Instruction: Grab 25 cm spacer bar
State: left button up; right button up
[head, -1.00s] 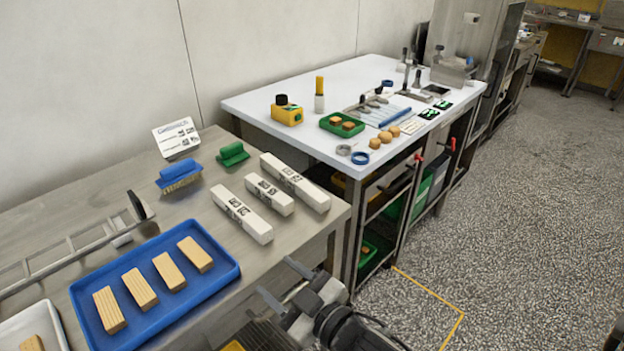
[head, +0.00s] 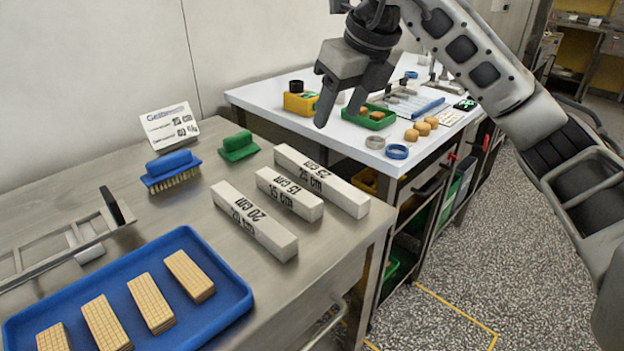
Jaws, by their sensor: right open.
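Three white spacer bars lie on the steel table in the head view. The 25 cm spacer bar (head: 322,181) is the rearmost and furthest right, with its black label facing up. The 15 cm bar (head: 290,194) lies in the middle and the 20 cm bar (head: 253,221) lies nearest. My right gripper (head: 338,112) is open and empty, with its fingers pointing down. It is raised and shows above and behind the 25 cm bar, apart from it. My left gripper is not in view.
A blue tray (head: 218,322) with several wafer blocks lies at the front left. A blue brush (head: 171,169), a green brush (head: 238,147) and a sign card (head: 169,127) stand behind the bars. A white-topped table (head: 262,98) with small items adjoins behind.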

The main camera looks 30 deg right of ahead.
send_over(318, 170)
jog(key=s, duration=0.3)
jog(key=f, duration=0.9)
jog(key=shift+w+a+f, duration=0.1)
jog(key=shift+w+f, duration=0.05)
jog(key=shift+w, duration=0.1)
jog(key=shift+d+x, duration=0.1)
jog(key=shift+x, duration=1.25)
jog(key=shift+d+x, duration=0.15)
jog(key=shift+x, duration=1.2)
jog(key=shift+w+d, duration=0.1)
jog(key=shift+w, duration=0.05)
grip_shut()
